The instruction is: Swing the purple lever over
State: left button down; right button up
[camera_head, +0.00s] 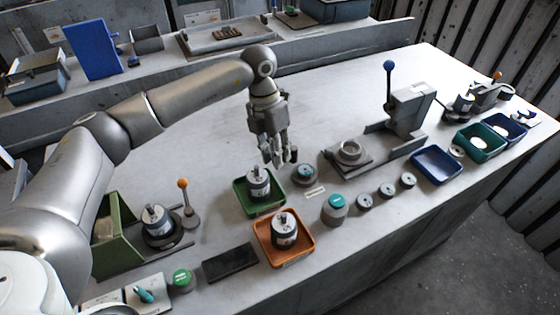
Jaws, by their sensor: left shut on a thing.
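I can make out no clearly purple lever. A press-like fixture (408,108) at the right has an upright lever with a blue ball knob (388,66). A lever with an orange knob (183,184) stands at the left, beside a round part. My left gripper (276,163) points down over the middle of the bench, well left of the blue-knobbed lever and apart from it. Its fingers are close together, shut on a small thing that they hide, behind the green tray. My right gripper is not in view.
A green tray (241,204) and an orange tray (261,241) each hold a round part. Several round pieces lie before the fixture, with a blue tray (437,182) to their right. Another orange-knobbed device (497,75) stands at the far right. The bench behind my gripper is clear.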

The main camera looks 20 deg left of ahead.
pick_arm(q)
jog(key=shift+w+a+r+m+b, duration=0.1)
jog(key=shift+w+a+m+b, duration=0.1)
jog(key=shift+m+b, duration=0.25)
jog(key=shift+w+a+m+b, duration=0.2)
jog(key=shift+m, duration=0.45)
jog(key=shift+a, duration=0.1)
jog(key=c, duration=1.4)
grip_release()
jog(key=shift+o, duration=0.7)
jog(key=shift+r, duration=0.15)
jog(key=shift+w, duration=0.1)
